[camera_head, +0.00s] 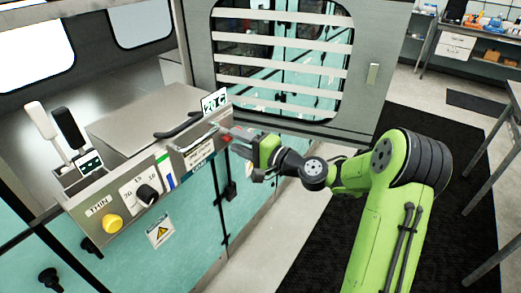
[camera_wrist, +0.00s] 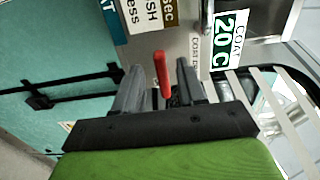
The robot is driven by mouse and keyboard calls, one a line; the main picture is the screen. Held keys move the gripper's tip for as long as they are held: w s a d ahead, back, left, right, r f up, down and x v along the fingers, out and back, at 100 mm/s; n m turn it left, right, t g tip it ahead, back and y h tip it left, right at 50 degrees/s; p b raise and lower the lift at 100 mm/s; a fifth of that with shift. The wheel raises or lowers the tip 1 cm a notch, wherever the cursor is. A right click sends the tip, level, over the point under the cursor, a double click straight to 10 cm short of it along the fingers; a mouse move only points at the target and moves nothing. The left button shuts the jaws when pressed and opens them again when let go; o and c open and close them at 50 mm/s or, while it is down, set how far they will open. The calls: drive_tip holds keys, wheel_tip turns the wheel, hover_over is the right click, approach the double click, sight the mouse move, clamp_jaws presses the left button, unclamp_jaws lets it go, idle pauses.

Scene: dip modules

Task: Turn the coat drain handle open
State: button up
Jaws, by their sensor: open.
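The coat drain handle is a red lever (camera_wrist: 162,70) on the metal front panel, beside a small label that seems to begin with "COAT". In the wrist view it stands between the two grey fingers of my gripper (camera_wrist: 158,85), with a visible gap on each side. The fingers are open. In the head view my gripper (camera_head: 236,136) is at the right end of the machine's front panel, and only a bit of red (camera_head: 228,140) shows by the fingers. The lever's base is partly hidden there.
A "COAT 20 C" sign (camera_head: 215,102) stands just above the panel's right end. A grey louvred door (camera_head: 367,100) stands behind my gripper. To the left are a yellow button (camera_head: 112,223), a black knob (camera_head: 147,195) and a metal lid (camera_head: 150,115) with a black handle.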

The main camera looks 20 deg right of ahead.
drive_tip(key=v, duration=1.3)
drive_tip(key=shift+s+d, duration=0.2)
drive_tip(key=shift+s, duration=0.1)
drive_tip(key=s+a+f+n+g+h, duration=0.2)
drive_tip(key=s+a+f+n+g, duration=0.15)
drive_tip(key=a+g, duration=0.2)
drive_tip(key=s+a+f+n+g+h, duration=0.25)
drive_tip(key=a+n+g, duration=0.2)
drive_tip(key=a, duration=0.25)
drive_tip(key=s+d+r+n+h, duration=0.1)
drive_tip(key=s+d+r+h, duration=0.1)
drive_tip(key=s, duration=0.5)
drive_tip(key=s+d+r+n+t+h, duration=0.1)
drive_tip(key=s+h, duration=0.3)
drive_tip(key=s, duration=0.4)
drive_tip(key=shift+s+d+r+n, duration=0.3)
drive_tip(key=shift+d+r, duration=0.45)
drive_tip(key=shift+d, duration=0.05)
